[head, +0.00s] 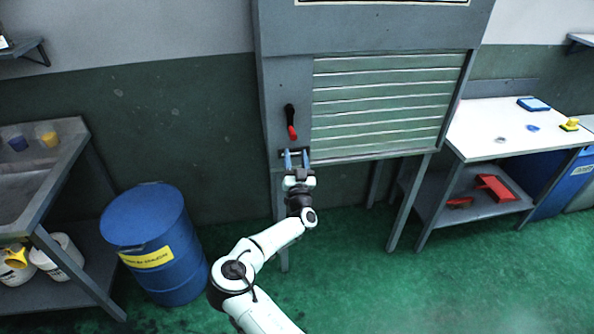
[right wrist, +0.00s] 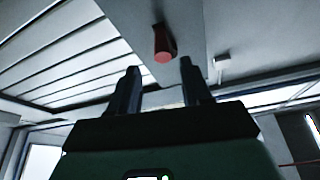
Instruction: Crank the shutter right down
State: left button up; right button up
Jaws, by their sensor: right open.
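The shutter (head: 385,105) is a panel of pale horizontal slats in a grey frame. Its slats reach down close to the sill; I cannot tell whether a gap is left at the bottom edge. The crank on the post left of it has a black arm pointing up and a red handle (head: 292,132) hanging low. My right gripper (head: 296,153) is open and empty just below the handle, fingers pointing up. In the right wrist view the red handle (right wrist: 163,44) is ahead of the gripper (right wrist: 160,72), between the finger lines and apart from them. My left gripper is not in view.
A blue drum (head: 160,245) stands on the green floor at left, near a grey bench (head: 40,215) with cups and buckets. At right a white-topped table (head: 505,125) holds small items, with red objects on its lower shelf. The floor in front is clear.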

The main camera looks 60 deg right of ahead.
jog(key=v, duration=0.3)
jog(key=shift+s+a+f, duration=0.1)
jog(key=shift+s+a, duration=0.1)
jog(key=shift+a, duration=0.1)
dwell(0.3)
